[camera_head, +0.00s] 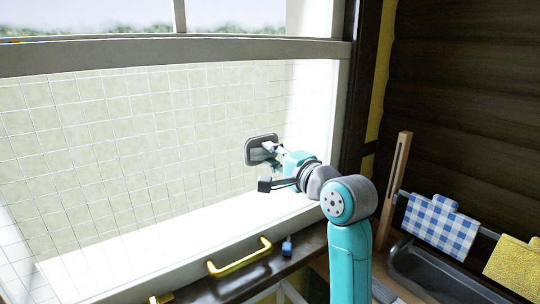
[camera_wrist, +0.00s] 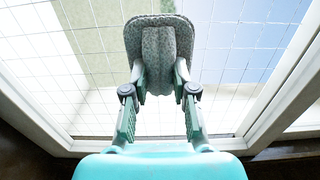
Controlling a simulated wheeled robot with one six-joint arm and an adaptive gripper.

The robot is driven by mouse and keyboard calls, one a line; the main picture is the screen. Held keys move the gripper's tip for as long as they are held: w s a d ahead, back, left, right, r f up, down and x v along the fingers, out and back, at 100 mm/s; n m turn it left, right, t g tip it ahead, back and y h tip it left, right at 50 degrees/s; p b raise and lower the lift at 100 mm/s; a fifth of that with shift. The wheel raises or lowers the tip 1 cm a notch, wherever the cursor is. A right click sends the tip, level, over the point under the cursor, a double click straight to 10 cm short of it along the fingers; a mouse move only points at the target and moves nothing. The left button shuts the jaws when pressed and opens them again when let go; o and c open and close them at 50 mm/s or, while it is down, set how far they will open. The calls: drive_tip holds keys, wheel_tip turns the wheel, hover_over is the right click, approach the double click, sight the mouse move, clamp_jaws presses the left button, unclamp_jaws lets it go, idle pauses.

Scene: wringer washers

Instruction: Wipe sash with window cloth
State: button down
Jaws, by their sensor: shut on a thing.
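The window cloth (camera_wrist: 160,35), a grey speckled pad with rounded corners, is held between the two fingers of my gripper (camera_wrist: 160,72). In the head view the cloth (camera_head: 250,149) looks like a dark grey rounded square in front of the sash pane. My gripper (camera_head: 272,150) is shut on its near side. The sash (camera_head: 180,54) has a pale frame and a pane with a fine square grid. The cloth lies over the right part of the pane; I cannot tell whether it touches the glass. The pane behind the cloth is hidden.
Below the sash is a dark sill with a yellow handle (camera_head: 239,257) and a small blue object (camera_head: 287,246). At right, a blue checked cloth (camera_head: 440,225) and a yellow cloth (camera_head: 515,266) hang on a rail by a dark basin (camera_head: 430,272). A wooden post (camera_head: 394,180) stands nearby.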

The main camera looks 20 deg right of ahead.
drive_tip(key=shift+v, duration=2.9)
drive_tip(key=v, duration=0.3)
drive_tip(key=shift+r, duration=0.1)
